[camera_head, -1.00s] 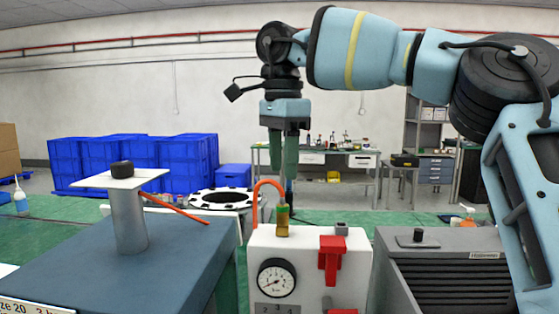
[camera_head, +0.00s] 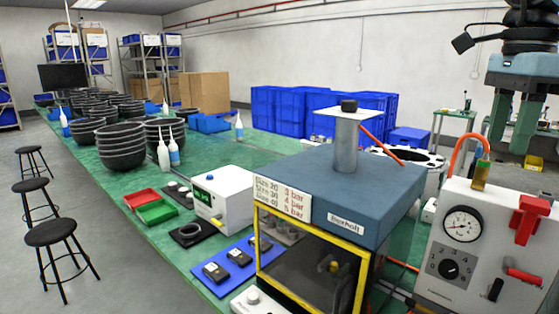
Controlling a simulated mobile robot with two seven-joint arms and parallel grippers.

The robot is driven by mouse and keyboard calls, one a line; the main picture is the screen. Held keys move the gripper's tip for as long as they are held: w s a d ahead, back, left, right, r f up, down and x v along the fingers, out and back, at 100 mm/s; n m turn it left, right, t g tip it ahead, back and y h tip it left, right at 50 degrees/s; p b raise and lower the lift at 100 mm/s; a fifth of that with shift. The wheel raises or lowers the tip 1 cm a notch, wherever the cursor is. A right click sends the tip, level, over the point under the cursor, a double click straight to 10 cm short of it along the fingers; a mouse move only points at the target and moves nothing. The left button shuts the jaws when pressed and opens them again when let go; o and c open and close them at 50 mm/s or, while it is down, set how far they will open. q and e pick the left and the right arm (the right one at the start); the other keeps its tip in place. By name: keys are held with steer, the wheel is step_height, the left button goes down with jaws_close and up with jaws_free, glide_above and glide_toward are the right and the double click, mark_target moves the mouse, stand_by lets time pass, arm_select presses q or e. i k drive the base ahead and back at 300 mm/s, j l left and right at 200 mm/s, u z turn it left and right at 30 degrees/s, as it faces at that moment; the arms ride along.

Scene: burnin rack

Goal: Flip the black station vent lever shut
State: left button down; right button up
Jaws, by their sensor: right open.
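The white station box (camera_head: 415,282) stands at the lower right. A small black lever (camera_head: 495,289) sits low on its front, tilted, beside a red-handled lever (camera_head: 524,275). I cannot tell for sure whether this black lever is the vent lever. A larger red lever (camera_head: 530,219) is at the box's upper right. My right gripper (camera_head: 510,138) is open and empty, fingers pointing down, and shows above the station box. My left gripper is out of view.
A round gauge (camera_head: 463,224) and black selector knob (camera_head: 451,267) are on the box's front. An orange hose (camera_head: 466,138) arches above it. A blue-topped, yellow-framed chamber (camera_head: 350,195) stands to the left. The green bench (camera_head: 115,172) holds stacked black bowls (camera_head: 122,147).

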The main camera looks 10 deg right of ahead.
mark_target(494, 290)
steer(key=k+j, duration=0.85)
steer(key=j, duration=0.25)
